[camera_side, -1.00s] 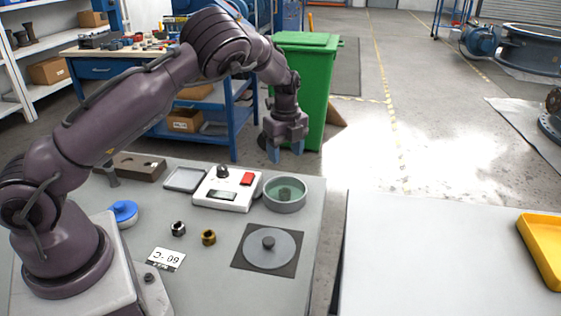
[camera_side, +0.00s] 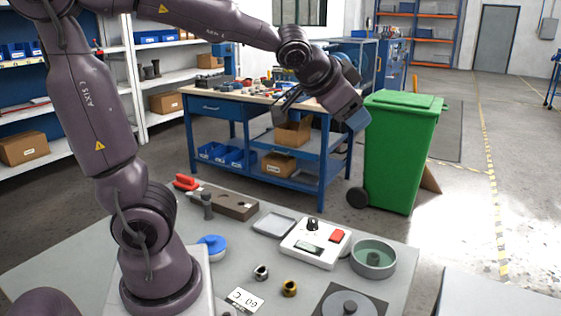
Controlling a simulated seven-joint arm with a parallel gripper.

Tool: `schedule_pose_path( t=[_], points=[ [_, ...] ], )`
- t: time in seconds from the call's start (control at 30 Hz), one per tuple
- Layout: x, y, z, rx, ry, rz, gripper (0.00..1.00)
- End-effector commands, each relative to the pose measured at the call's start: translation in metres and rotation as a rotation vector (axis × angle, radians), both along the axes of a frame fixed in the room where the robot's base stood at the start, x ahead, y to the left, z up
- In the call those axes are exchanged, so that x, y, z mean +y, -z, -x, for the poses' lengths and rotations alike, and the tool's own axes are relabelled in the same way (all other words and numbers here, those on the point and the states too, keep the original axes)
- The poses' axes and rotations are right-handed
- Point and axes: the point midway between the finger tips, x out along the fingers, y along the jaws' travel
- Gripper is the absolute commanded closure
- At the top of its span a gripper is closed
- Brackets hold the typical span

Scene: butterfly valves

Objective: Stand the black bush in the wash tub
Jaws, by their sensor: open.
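The wash tub (camera_side: 359,270) is a round grey dish with greenish liquid at the right of the grey work table. The black bush (camera_side: 374,259) is a short dark cylinder inside the tub. It appears upright, and its lower part is hard to make out through the liquid. My gripper (camera_side: 355,117) is raised well above and behind the tub, in front of the blue workbench and green bin, tilted down to the right. It is open with nothing visible in it and is clear of the tub; its fingers are only partly distinguishable.
A white device (camera_side: 316,243) with a red button stands left of the tub, near a shallow grey tray (camera_side: 274,223). A silver bush (camera_side: 261,272) and a brass bush (camera_side: 290,288) stand in front. A grey disc (camera_side: 349,303) lies near the front edge. A green bin (camera_side: 400,160) stands behind.

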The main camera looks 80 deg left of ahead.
Motion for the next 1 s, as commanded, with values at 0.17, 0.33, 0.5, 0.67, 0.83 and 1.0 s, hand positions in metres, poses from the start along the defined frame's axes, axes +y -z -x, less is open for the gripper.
schedule_pose_path(
  t=[0.17,0.33,0.5,0.67,0.83,1.0],
  points=[
    [-0.05,0.024,0.093,0.175,-0.036,0.223,0.41],
    [-0.084,0.043,0.141,0.293,-0.006,0.34,0.41],
    [-0.093,0.048,0.153,0.327,0.006,0.371,0.41],
    [-0.093,0.048,0.152,0.327,0.005,0.371,0.41],
    [-0.092,0.048,0.152,0.325,0.004,0.371,0.41],
    [-0.092,0.048,0.152,0.324,0.005,0.371,0.41]
  ],
)
